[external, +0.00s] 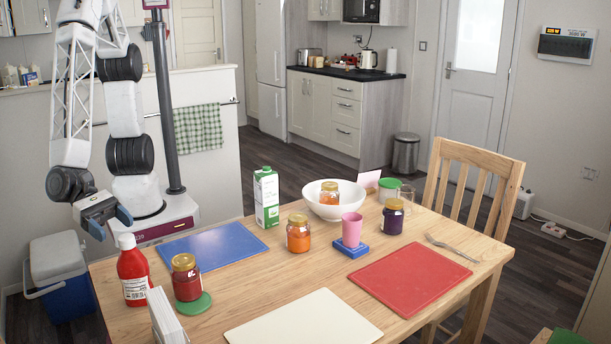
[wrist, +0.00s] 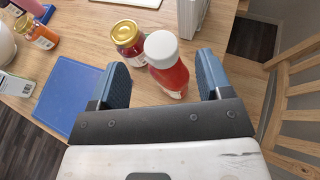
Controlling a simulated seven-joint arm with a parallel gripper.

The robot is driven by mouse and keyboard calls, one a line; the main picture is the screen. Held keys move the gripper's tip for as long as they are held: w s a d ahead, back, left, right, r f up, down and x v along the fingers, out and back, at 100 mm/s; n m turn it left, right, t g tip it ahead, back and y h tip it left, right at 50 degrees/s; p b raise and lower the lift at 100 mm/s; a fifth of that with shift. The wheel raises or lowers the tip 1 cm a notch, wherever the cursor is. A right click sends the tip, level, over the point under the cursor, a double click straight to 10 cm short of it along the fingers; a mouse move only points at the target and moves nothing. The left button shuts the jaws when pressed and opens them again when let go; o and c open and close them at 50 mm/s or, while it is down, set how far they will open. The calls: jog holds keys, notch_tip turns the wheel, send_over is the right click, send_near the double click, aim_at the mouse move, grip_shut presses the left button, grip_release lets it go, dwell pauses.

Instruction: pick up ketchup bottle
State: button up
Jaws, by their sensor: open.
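The ketchup bottle (external: 133,272) is red with a white cap and a white label. It stands upright near the table's left edge in the external view. In the wrist view the ketchup bottle (wrist: 170,74) shows from above, white cap towards me, between my spread fingers. My gripper (external: 109,222) is open and empty, above and to the left of the bottle in the external view. My gripper's blue fingers (wrist: 160,80) stand either side of the bottle in the wrist view, apart from it as far as I can tell.
A red jar (external: 187,283) on a green coaster (external: 194,304) stands close to the bottle; the jar's gold lid (wrist: 125,33) shows beside the cap. A white napkin holder (external: 166,318) is nearby. A blue placemat (external: 214,246) lies behind them. A milk carton (external: 266,197) stands farther back.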

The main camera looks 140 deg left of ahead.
aim_at(123, 235)
jog(key=shift+w, duration=0.1)
jog(key=shift+x, duration=2.55)
grip_shut()
